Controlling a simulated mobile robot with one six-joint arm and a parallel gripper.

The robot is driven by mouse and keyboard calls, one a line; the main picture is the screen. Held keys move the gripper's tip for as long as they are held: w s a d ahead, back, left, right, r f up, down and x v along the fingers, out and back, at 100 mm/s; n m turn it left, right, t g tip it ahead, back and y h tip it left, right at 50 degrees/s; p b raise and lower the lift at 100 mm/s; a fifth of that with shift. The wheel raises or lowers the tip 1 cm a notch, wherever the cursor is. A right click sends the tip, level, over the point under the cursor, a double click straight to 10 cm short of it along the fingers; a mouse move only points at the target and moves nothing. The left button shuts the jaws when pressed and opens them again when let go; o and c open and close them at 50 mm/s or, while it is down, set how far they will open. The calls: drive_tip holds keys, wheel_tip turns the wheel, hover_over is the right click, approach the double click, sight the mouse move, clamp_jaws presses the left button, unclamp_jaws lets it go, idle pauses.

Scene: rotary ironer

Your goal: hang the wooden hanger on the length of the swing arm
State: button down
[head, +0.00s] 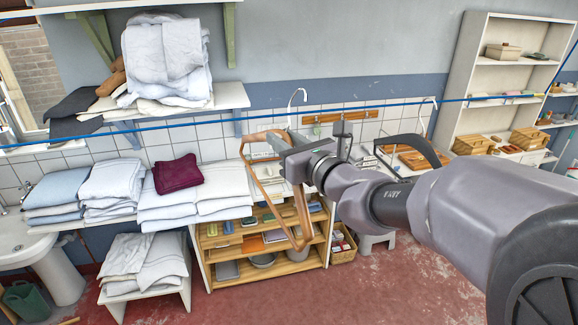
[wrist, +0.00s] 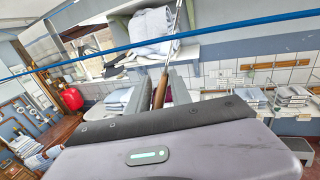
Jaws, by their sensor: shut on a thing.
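The wooden hanger (head: 253,183) is a brown wooden frame with a pale metal hook (head: 303,93) at its top. My gripper (head: 286,146) is shut on it near the neck, with the hook upward and the frame hanging tilted. In the wrist view its wooden neck (wrist: 160,91) stands between my two fingers (wrist: 163,92). A long thin blue bar (head: 400,103), which may be the swing arm, crosses the head view and also the wrist view (wrist: 100,60). The hook overlaps the bar in both views; I cannot tell whether they touch. The hook's tip is cut off in the wrist view.
A wall shelf (head: 232,96) with folded linen is at upper left. Below stand a linen-covered counter with a maroon cloth (head: 178,174) and a wooden shelf unit (head: 213,243). A white shelf rack (head: 462,75) stands at right. The red floor (head: 370,285) is largely clear in front.

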drive_tip(key=shift+w+a+r, duration=0.1)
drive_tip(key=shift+w+r, duration=0.1)
drive_tip(key=shift+w, duration=0.05)
drive_tip(key=d+x, duration=0.1)
drive_tip(key=x, duration=0.6)
drive_tip(key=shift+w+p, duration=0.2)
drive_tip(key=shift+p, duration=0.15)
idle(0.4)
